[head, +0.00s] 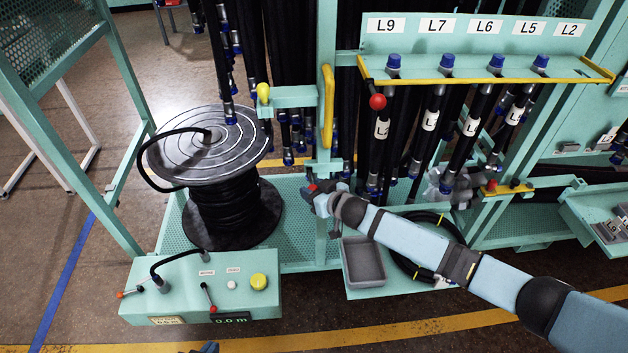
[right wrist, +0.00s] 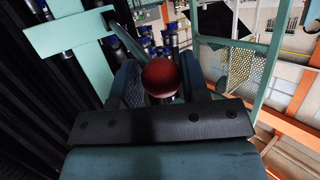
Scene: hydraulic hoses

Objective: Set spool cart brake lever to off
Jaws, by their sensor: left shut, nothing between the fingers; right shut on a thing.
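My right gripper (head: 318,197) is at the green upright post in the middle of the head view. It is shut on a lever with a red ball knob. In the head view only a speck of red shows by the fingers. No label on this lever can be read. The tip of my left gripper (head: 207,347) shows at the bottom edge, shut and empty, below the control box (head: 180,290). A black hose spool (head: 225,180) stands at the left.
The control box carries small levers, a yellow button (head: 258,282) and a display. Another red-knobbed lever (head: 377,101) is on the hose rack, where labelled hoses hang. A grey tray (head: 363,262) lies below my right arm. Open floor is at the left.

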